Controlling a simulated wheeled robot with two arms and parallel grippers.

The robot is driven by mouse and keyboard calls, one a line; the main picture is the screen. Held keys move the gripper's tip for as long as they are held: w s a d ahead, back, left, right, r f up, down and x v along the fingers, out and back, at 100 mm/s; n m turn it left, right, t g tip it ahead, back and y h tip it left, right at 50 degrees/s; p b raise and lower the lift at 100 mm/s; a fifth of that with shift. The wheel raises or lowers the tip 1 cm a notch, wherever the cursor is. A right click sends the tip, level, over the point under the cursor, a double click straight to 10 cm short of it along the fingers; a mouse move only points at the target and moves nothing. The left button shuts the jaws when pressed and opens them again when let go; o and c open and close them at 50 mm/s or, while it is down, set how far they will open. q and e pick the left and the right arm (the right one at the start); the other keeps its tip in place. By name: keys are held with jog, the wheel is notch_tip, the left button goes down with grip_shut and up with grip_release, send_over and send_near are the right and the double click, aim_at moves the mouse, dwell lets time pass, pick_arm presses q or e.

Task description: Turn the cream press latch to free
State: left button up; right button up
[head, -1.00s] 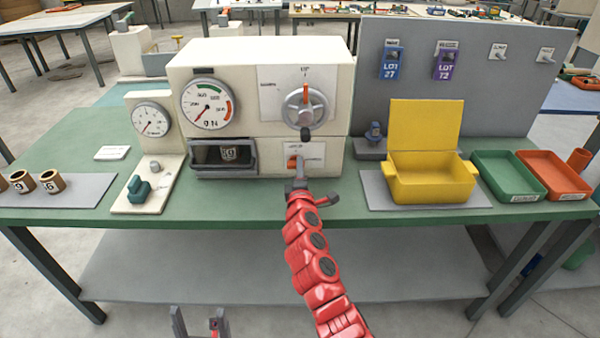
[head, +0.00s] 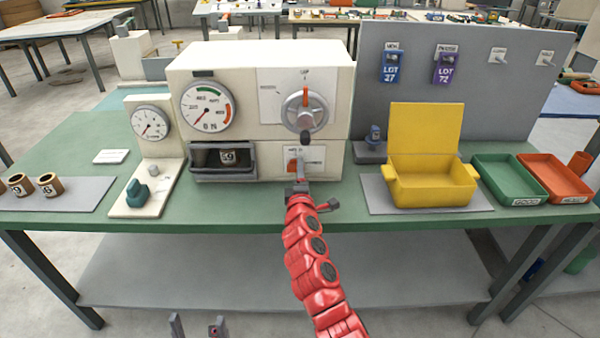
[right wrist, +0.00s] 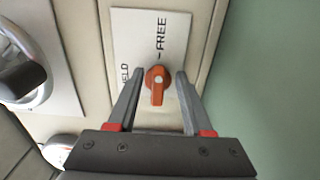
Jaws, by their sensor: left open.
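The press latch is an orange knob (right wrist: 157,86) on a pale plate (right wrist: 170,30) marked FREE and HELD. In the head view the latch (head: 291,166) sits low on the cream press (head: 250,60), below the handwheel (head: 304,110). My right gripper (right wrist: 159,76) is open, with one finger on each side of the knob and a small gap showing at both. In the head view my right gripper (head: 299,186) partly hides the plate. My left gripper (head: 196,328) is open and empty at the bottom edge.
A yellow box (head: 435,185), green tray (head: 505,180) and orange tray (head: 555,180) stand to the right. Brown cups (head: 48,184) stand on a grey mat at left.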

jog(key=shift+s+r, duration=0.1)
jog(key=shift+s, duration=0.45)
jog(key=s+b, duration=0.1)
jog(key=s, duration=1.5)
jog(key=shift+s, duration=0.15)
